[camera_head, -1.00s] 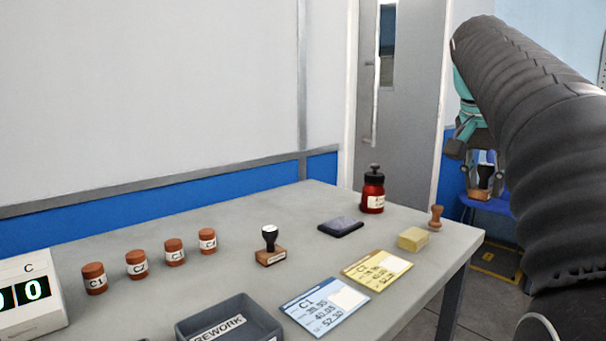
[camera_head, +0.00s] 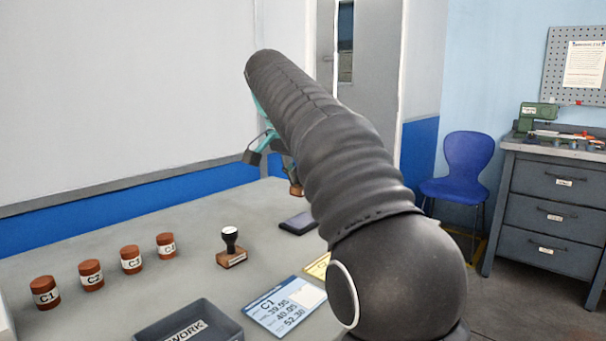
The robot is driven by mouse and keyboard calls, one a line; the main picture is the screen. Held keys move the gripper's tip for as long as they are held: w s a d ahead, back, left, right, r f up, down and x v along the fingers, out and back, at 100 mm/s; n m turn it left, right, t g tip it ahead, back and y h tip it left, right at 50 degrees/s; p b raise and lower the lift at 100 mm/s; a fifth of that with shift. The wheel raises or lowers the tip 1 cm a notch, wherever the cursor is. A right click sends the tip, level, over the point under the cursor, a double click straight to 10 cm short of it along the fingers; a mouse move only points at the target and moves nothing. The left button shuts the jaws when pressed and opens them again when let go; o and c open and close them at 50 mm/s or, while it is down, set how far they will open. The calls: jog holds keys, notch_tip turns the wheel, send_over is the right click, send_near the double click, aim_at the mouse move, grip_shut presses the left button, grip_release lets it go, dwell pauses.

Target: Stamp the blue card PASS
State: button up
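The blue card (camera_head: 285,307), marked C1 with a white blank box, lies flat at the table's front. My gripper (camera_head: 273,153) hangs above the far part of the table, mostly behind my own arm. It is shut on a stamp whose wooden base (camera_head: 296,188) shows beside the arm; its handle and label are hidden. A second stamp (camera_head: 231,248) with a black knob and wooden base stands on the table; its label is too small to read. The dark ink pad (camera_head: 297,223) lies below and near the held stamp. The yellow card (camera_head: 318,267) is mostly hidden by my arm.
Several brown jars (camera_head: 92,275) stand in a row at the left. A grey REWORK tray (camera_head: 215,315) sits left of the blue card. A blue chair (camera_head: 461,165) and a drawer bench (camera_head: 550,210) stand off to the right. My arm hides the table's right end.

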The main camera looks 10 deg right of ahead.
aim_at(306, 218)
jog(key=shift+f+b, duration=1.55)
jog(key=shift+f, duration=0.95)
jog(key=shift+f, duration=0.7)
dwell(0.6)
jog(key=shift+r, duration=0.1)
notch_tip(306, 218, up, 3)
jog(key=shift+f+p, duration=0.1)
jog(key=shift+p, duration=1.1)
jog(key=shift+r+p, duration=0.35)
jog(key=shift+r, duration=1.8)
